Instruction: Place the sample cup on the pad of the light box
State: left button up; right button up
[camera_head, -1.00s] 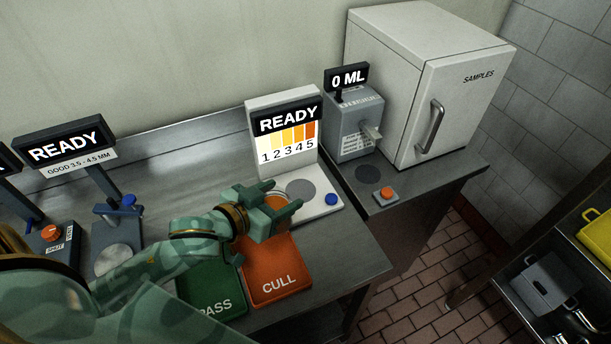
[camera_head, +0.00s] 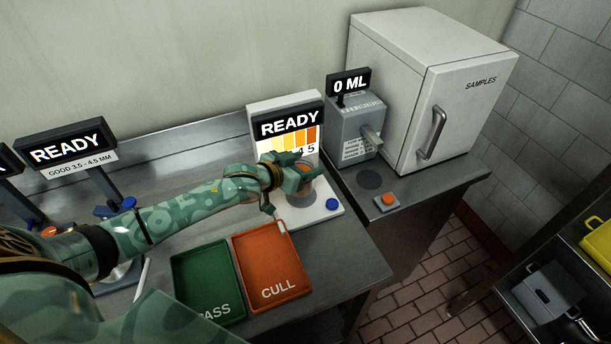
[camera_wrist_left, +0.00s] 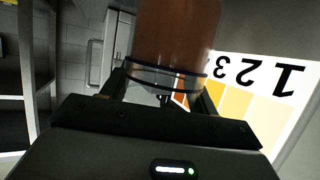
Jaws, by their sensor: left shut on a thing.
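The sample cup (camera_wrist_left: 176,45) is clear with orange-brown contents and fills the upper middle of the left wrist view. My left gripper (camera_head: 302,176) is shut on it, with the fingers on either side. In the head view, only a little of the cup (camera_head: 304,167) shows between the fingers. The light box (camera_head: 257,108) is white, with a READY screen, a numbered colour scale and a low base. The gripper and cup are over its base, in front of the scale. The grey pad is mostly hidden behind the gripper; I cannot tell whether the cup touches it.
A blue button (camera_head: 332,204) sits on the light box base, right of the gripper. A green PASS tray (camera_head: 207,280) and an orange CULL tray (camera_head: 268,268) lie in front. A grey 0 ML device (camera_head: 352,128) and a white SAMPLES fridge (camera_head: 400,70) stand to the right.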

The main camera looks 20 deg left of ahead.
pick_arm(q)
jog(key=shift+w+f+b, duration=0.2)
jog(key=shift+f+b, duration=0.05)
jog(key=shift+f, duration=0.7)
jog(key=shift+w+f+b, duration=0.15)
jog(key=shift+f+b, duration=0.05)
jog(key=shift+f, duration=0.7)
jog(key=shift+d, duration=0.1)
jog(key=shift+f, duration=0.15)
jog(key=o, duration=1.1)
jog(key=shift+s+r, duration=0.2)
jog(key=p+v, duration=0.2)
jog(key=v, duration=0.9)
jog(key=shift+s+r, duration=0.1)
jog(key=shift+s, duration=0.25)
